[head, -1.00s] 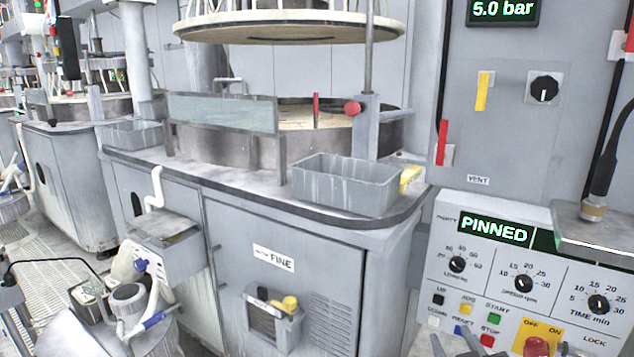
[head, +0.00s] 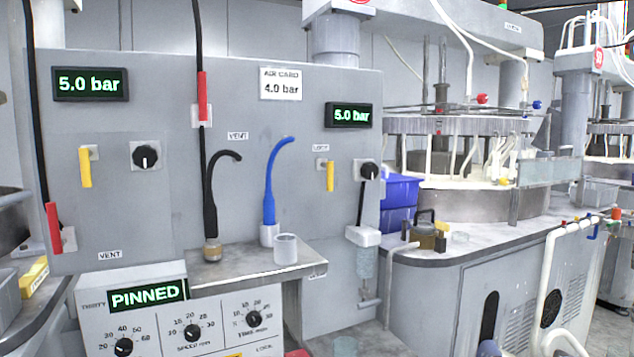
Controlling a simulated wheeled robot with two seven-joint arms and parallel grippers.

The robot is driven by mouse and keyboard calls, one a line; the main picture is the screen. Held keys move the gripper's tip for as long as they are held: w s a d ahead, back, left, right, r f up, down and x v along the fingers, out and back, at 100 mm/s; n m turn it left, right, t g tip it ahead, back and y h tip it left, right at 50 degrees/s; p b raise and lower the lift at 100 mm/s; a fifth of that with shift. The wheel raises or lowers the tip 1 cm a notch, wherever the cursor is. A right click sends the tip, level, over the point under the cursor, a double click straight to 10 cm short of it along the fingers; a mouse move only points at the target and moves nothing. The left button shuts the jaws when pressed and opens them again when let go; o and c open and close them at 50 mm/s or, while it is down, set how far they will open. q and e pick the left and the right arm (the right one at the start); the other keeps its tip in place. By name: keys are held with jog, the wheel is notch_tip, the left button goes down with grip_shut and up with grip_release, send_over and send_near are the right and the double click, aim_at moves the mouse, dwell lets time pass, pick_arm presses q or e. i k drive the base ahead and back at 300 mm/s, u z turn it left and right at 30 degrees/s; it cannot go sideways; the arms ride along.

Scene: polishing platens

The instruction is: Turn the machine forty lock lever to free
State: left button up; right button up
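No lever marked as machine forty's lock lever can be made out in the head view. The machine on the right (head: 470,205) has a round platen housing and a grey cabinet; I cannot read a number on it. The control panel at lower left (head: 130,325) is labelled THIRTY. Its display (head: 147,295) reads PINNED, and a LOCK label (head: 265,349) shows near the bottom edge, with the area below cut off. Neither of my grippers can be made out in view.
A grey wall panel carries yellow handles (head: 85,167) (head: 330,175), red handles (head: 54,228) (head: 203,97) and black knobs (head: 146,156) (head: 369,171). Blue bins (head: 399,190) stand beside the right machine.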

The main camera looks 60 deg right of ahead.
aim_at(329, 165)
jog(key=z, duration=1.85)
jog(key=k, duration=0.45)
jog(key=z, duration=0.25)
jog(key=i, duration=1.1)
jog(key=u, duration=0.7)
